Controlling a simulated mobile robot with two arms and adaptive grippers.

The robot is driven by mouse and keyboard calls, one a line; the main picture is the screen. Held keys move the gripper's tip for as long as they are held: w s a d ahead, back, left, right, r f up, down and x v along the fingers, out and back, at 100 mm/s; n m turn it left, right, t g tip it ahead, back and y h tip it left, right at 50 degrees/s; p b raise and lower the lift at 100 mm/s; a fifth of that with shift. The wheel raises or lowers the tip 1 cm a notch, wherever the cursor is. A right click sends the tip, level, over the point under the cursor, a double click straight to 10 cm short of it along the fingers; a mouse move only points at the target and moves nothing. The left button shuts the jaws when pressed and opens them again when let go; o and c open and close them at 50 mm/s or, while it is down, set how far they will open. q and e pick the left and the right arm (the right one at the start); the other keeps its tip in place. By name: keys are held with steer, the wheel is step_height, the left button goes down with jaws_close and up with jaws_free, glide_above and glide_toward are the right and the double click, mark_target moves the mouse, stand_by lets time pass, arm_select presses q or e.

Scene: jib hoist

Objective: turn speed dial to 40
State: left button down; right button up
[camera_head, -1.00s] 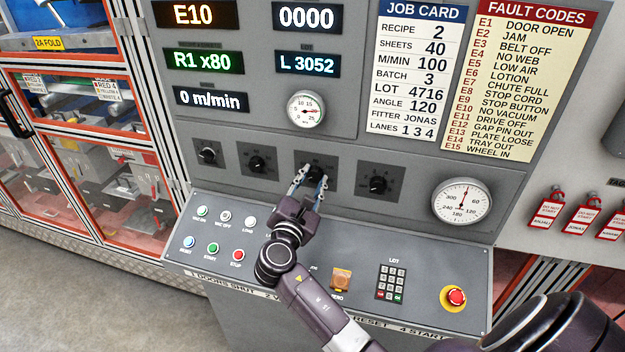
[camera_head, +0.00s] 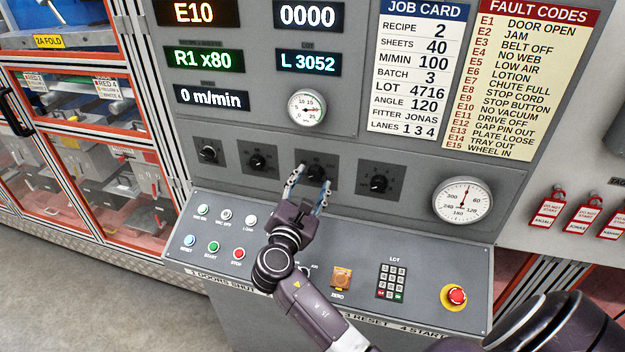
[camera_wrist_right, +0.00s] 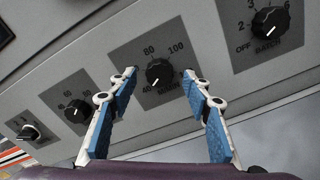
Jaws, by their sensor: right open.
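A black dial knob (camera_head: 316,172) on a dark square plate sits third from the left in the row on the grey panel. In the right wrist view this knob (camera_wrist_right: 159,71) has 80 and 100 printed above it. My left gripper is not in view.
Similar knobs stand left (camera_head: 257,162) and right (camera_head: 379,183) of it. Below is a sloped console with buttons, a keypad (camera_head: 391,283) and a red stop button (camera_head: 456,296). A round gauge (camera_head: 463,200) is at the right. The speed display (camera_head: 210,99) reads 0 m/min.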

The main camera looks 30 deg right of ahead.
steer(key=v, duration=1)
steer(key=shift+s+a, duration=0.25)
